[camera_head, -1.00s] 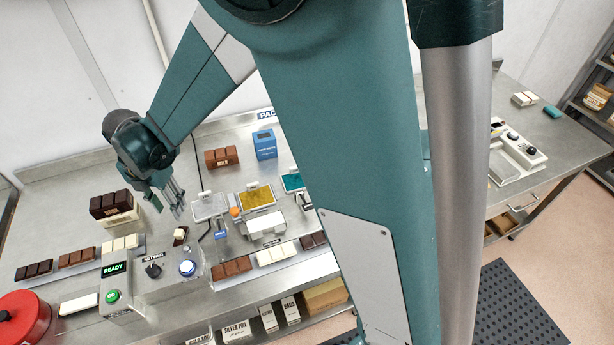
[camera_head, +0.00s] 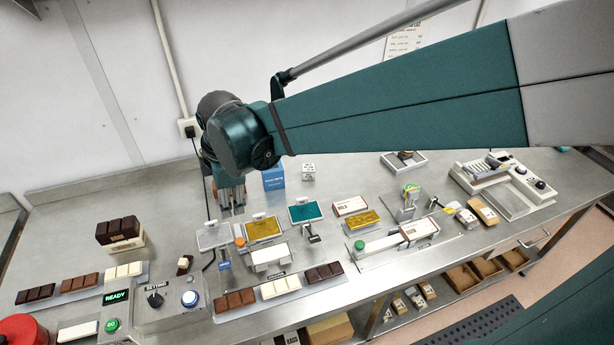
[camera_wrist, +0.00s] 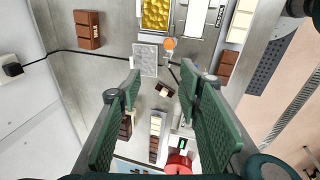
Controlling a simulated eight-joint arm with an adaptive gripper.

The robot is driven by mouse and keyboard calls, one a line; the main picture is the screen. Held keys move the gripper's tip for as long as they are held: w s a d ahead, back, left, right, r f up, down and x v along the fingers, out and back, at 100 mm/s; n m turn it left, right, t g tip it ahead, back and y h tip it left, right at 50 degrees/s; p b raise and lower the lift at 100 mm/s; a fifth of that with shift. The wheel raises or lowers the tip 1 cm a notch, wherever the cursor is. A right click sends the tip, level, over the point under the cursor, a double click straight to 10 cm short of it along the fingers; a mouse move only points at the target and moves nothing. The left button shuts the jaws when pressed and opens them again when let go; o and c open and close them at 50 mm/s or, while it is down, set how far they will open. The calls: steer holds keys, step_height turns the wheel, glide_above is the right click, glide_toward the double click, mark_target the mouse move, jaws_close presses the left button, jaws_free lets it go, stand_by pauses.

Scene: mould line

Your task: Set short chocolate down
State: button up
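A short dark-and-cream chocolate piece (camera_head: 183,264) stands just behind the setting box (camera_head: 165,300). In the wrist view a small dark-and-cream piece (camera_wrist: 165,90), which looks like the same one, is on the steel surface below, between the fingers in the picture but well beyond them. My gripper (camera_head: 231,207) points down above the bench, behind the grey mould plate (camera_head: 214,236). In the wrist view its green fingers (camera_wrist: 160,92) are wide apart with nothing between them.
Gold (camera_head: 263,229) and teal (camera_head: 305,212) moulds stand right of the grey one. Chocolate bars lie along the front strip (camera_head: 330,287), and a dark bar sits on a stacked block (camera_head: 125,245) at left. A brown bar (camera_wrist: 87,29) shows at the wrist view's upper left.

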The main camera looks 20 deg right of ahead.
steer(key=s+d+r+m+t, duration=0.2)
steer(key=s+d+m, duration=0.6)
steer(key=d+m, duration=0.1)
steer(key=s+d+r+m+t+h, duration=0.1)
steer(key=s+d+r+m+t, duration=0.1)
steer(key=s+d+m, duration=0.6)
steer(key=shift+s+d+r+m+t, duration=0.25)
steer(key=shift+d+m, duration=0.65)
steer(key=shift+d, duration=1.15)
step_height(320, 180, down, 9)
steer(key=b, duration=0.9)
